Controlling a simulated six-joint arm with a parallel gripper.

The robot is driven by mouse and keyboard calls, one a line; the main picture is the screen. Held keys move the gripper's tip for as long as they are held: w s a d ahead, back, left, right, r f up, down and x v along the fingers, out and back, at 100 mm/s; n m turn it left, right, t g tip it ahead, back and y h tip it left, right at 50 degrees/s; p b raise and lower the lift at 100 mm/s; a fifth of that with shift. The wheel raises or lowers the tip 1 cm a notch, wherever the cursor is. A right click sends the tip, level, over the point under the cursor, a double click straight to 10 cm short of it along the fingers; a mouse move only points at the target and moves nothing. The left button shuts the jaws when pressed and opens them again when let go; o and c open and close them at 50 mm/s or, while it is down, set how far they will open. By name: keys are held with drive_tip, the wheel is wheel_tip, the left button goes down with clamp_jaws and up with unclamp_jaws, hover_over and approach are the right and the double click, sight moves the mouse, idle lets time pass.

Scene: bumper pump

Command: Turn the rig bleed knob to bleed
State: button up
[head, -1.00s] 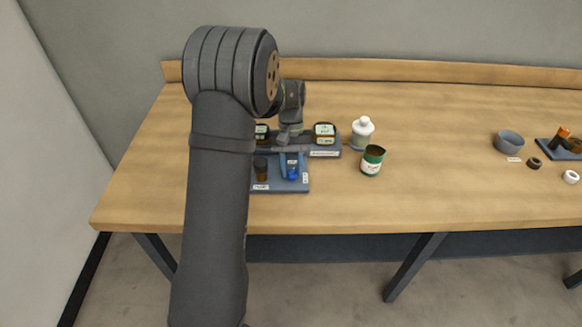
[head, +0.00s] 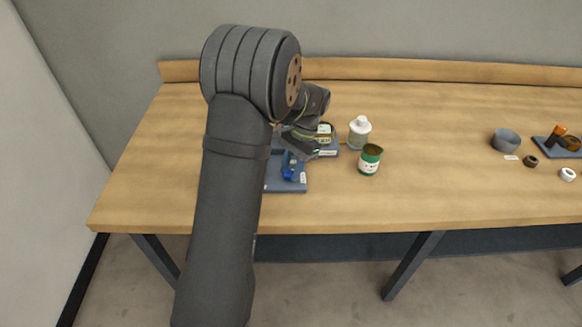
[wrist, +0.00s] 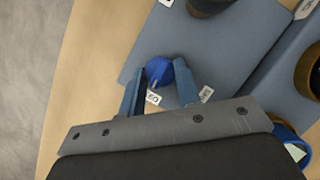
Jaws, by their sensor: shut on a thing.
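The blue bleed knob (wrist: 158,72) sits on a blue-grey rig plate (wrist: 165,45). In the wrist view my gripper (wrist: 159,66) has its two blue fingers on either side of the knob, shut on it. A white label (wrist: 153,98) lies close to the knob, and another label (wrist: 207,93) is by the plate's corner; I cannot read where the knob points. In the head view the knob (head: 288,174) shows low on the plate (head: 291,187), with my gripper above it, partly hidden by my arm.
A dark round part (wrist: 210,5) stands on the plate. The table (head: 430,190) is clear between.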

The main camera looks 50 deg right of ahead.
drive_tip(key=shift+m+t, duration=0.3)
drive_tip(key=shift+m, duration=0.3)
drive_tip(key=o, duration=1)
drive_tip(key=v, duration=1.7)
drive_tip(key=shift+r, duration=0.3)
drive_tip(key=shift+f, duration=0.15)
drive_tip(key=x, duration=1.7)
drive_tip(key=shift+f, duration=0.15)
